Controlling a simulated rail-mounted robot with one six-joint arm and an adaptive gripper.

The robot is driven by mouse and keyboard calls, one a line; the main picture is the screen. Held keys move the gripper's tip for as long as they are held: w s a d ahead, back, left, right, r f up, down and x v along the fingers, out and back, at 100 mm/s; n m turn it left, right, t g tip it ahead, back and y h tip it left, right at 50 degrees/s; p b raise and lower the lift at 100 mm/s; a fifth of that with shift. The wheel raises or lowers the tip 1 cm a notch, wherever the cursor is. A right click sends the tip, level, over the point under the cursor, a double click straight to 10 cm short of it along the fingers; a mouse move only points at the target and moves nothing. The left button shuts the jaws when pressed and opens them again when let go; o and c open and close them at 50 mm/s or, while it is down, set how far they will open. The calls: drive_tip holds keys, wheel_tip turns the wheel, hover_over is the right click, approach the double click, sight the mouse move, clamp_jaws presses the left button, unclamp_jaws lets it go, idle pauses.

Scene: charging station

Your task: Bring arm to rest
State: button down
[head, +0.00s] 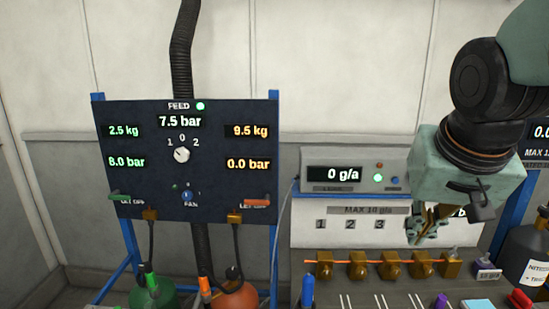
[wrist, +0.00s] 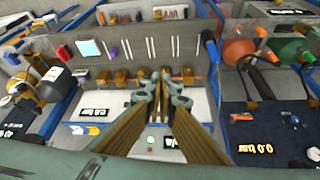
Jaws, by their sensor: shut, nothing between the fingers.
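My gripper (head: 424,222) is at the right in the head view, in front of the lower right of the grey meter unit. It points down and hides part of the panel behind it. In the wrist view my gripper (wrist: 160,80) has its fingertips together, with nothing between them. Below the fingertips in the head view runs a row of brass valve blocks (head: 358,265) on an orange pipe. I cannot tell from these views whether the fingertips touch anything.
A dark feed panel (head: 140,185) with dials and readouts stands at the left. The meter (head: 345,178) reads 0 g/a. Green (head: 155,292) and orange (head: 236,295) cylinders stand low in front. A dark nitrogen bottle (head: 530,260) is at the far right. Hoses hang below the panel.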

drive_tip(key=s+a+f+n+b, duration=0.1)
drive_tip(key=s+a+f+b, duration=0.1)
drive_tip(key=s, duration=0.8)
drive_tip(key=s+a+f+n+g+y+b, duration=0.1)
drive_tip(key=s+a+f+n+b, duration=0.1)
drive_tip(key=s, duration=0.8)
drive_tip(key=shift+a+f+b, duration=0.4)
drive_tip(key=shift+a+f, duration=0.05)
drive_tip(key=shift+a, duration=0.8)
drive_tip(key=shift+d, duration=0.1)
